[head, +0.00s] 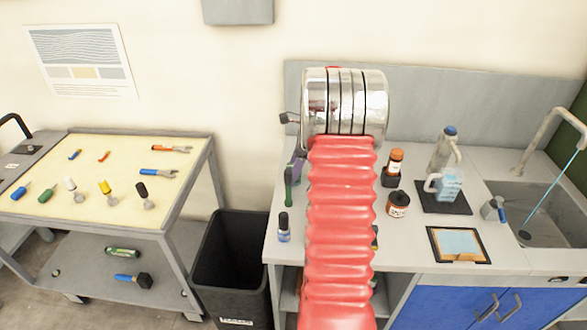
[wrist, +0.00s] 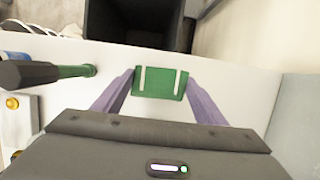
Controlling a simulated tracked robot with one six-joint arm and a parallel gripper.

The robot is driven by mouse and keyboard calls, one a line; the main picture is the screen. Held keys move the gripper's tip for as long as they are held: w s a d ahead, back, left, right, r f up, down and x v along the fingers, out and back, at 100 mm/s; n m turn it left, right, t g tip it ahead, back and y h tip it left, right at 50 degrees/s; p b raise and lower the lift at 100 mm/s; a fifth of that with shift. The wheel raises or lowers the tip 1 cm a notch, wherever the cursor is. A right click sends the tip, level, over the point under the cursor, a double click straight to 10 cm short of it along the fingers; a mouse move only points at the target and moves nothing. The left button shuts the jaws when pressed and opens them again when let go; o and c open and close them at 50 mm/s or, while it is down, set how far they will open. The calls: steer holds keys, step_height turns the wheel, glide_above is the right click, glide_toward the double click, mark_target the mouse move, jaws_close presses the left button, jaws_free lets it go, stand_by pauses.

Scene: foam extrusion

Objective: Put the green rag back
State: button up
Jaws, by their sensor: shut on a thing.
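The green rag (wrist: 160,82) with two white stripes is between the purple fingers of my gripper (wrist: 162,96) in the wrist view. My gripper is shut on it, over the pale bench top. I cannot tell whether the rag touches the surface. In the head view my arm hides the rag, and only a bit of a purple finger (head: 299,168) shows left of the arm, over the bench's left part.
A dark bin (head: 232,262) stands between the bench (head: 405,262) and the tool table (head: 95,215). A green, black-topped item (head: 288,187) and a small bottle (head: 284,228) stand at the bench's left edge. Brown bottles (head: 397,204), a jug (head: 447,184) and a framed pad (head: 458,245) lie right.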

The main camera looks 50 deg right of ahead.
steer(key=o, duration=1.8)
steer(key=shift+r, duration=0.1)
steer(key=v, duration=1.2)
